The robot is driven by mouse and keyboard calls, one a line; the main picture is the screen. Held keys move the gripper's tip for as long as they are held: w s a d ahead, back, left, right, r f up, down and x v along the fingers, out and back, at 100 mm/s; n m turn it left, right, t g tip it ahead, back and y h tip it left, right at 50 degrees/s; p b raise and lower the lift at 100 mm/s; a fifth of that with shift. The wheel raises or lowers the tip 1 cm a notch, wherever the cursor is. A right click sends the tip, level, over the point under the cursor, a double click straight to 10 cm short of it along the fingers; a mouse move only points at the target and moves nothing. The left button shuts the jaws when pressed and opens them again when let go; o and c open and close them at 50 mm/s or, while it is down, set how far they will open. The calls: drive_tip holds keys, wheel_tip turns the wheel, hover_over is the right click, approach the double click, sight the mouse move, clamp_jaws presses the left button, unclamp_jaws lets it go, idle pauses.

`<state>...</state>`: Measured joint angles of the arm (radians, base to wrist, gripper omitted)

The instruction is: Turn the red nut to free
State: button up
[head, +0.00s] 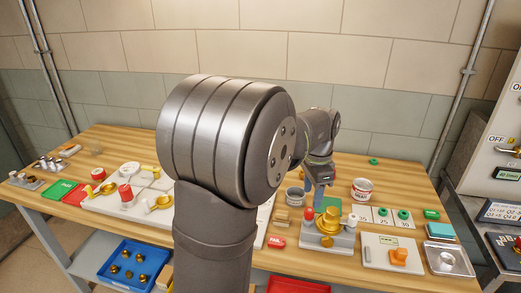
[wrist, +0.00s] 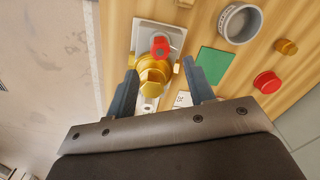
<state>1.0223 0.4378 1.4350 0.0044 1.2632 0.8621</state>
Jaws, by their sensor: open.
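A brass fitting (head: 328,222) with a hex end stands on a pale grey block at the bench front, right of centre in the head view. It also shows in the wrist view (wrist: 152,78). A red part (wrist: 160,47), perhaps the red nut, sits at the fitting's far end; its shape is unclear. A red piece also shows at the fitting's left in the head view (head: 309,213). My gripper (wrist: 160,64) is open, with one finger either side of the brass fitting. Gaps show between fingers and brass. In the head view, my gripper (head: 319,192) is small and partly hidden above the fitting.
A grey cup (wrist: 240,23), a green pad (wrist: 212,63) and a red round piece (wrist: 267,82) lie right of the fitting in the wrist view. A labelled tin (head: 362,189) and a board with an orange part (head: 398,256) stand to the right. My arm hides the bench middle.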

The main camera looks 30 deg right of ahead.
sight(310, 210)
wheel_tip(310, 210, up, 10)
drive_tip(key=r, duration=0.1)
drive_tip(key=w+a+f+n, duration=0.2)
drive_tip(key=w+f+n, duration=0.2)
drive_tip(key=w+f, duration=0.1)
drive_tip(key=w+a+f+n, duration=0.1)
drive_tip(key=w+f+n, duration=0.3)
drive_tip(key=w+f, duration=0.2)
drive_tip(key=w+a+f+n, duration=0.2)
drive_tip(key=w+f+n, duration=0.2)
drive_tip(key=w, duration=0.3)
drive_tip(key=shift+w+a+f, duration=0.15)
drive_tip(key=shift+f, duration=0.25)
drive_tip(key=shift+w+a+f, duration=0.15)
drive_tip(key=shift+f, duration=0.25)
wheel_tip(310, 210, up, 11)
drive_tip(key=shift+s, duration=0.15)
drive_tip(key=shift+d, duration=0.1)
wheel_tip(310, 210, down, 10)
drive_tip(key=shift+f, duration=0.25)
drive_tip(key=s+d+r+m, duration=0.3)
drive_tip(key=s+r+m, duration=0.1)
drive_tip(key=s+r, duration=0.2)
drive_tip(key=shift+s+d+r+m, duration=0.15)
drive_tip(key=shift+s+d+m, duration=0.15)
drive_tip(key=shift+s, duration=0.25)
